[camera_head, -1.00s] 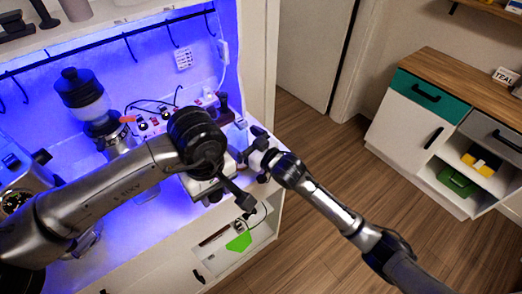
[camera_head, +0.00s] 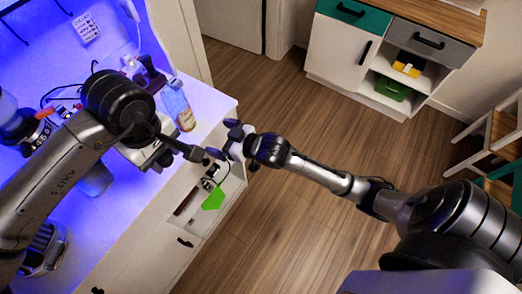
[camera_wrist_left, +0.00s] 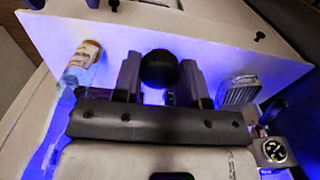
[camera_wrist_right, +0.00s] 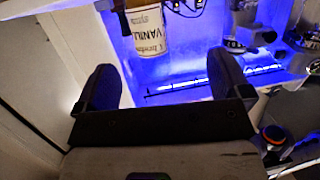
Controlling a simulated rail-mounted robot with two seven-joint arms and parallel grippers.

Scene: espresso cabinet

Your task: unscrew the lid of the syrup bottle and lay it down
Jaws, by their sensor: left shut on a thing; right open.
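The syrup bottle (camera_head: 179,108) stands upright on the counter near its right end, clear glass with a pale label. I see no dark lid on its top. In the right wrist view the bottle (camera_wrist_right: 149,32) shows a vanilla label and is cut by the upper edge; it also shows in the left wrist view (camera_wrist_left: 81,63). My left gripper (camera_head: 194,152) is shut on a black round thing (camera_wrist_left: 160,68), apparently the lid, in front of the bottle. My right gripper (camera_head: 232,142) is open and empty, close to the left one at the counter's edge.
The white counter (camera_head: 211,108) has bare room around the bottle. Below it is an open shelf with a green item (camera_head: 213,199). A cabinet with a teal drawer (camera_head: 341,12) stands across the wooden floor (camera_head: 285,115), which is clear between them.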

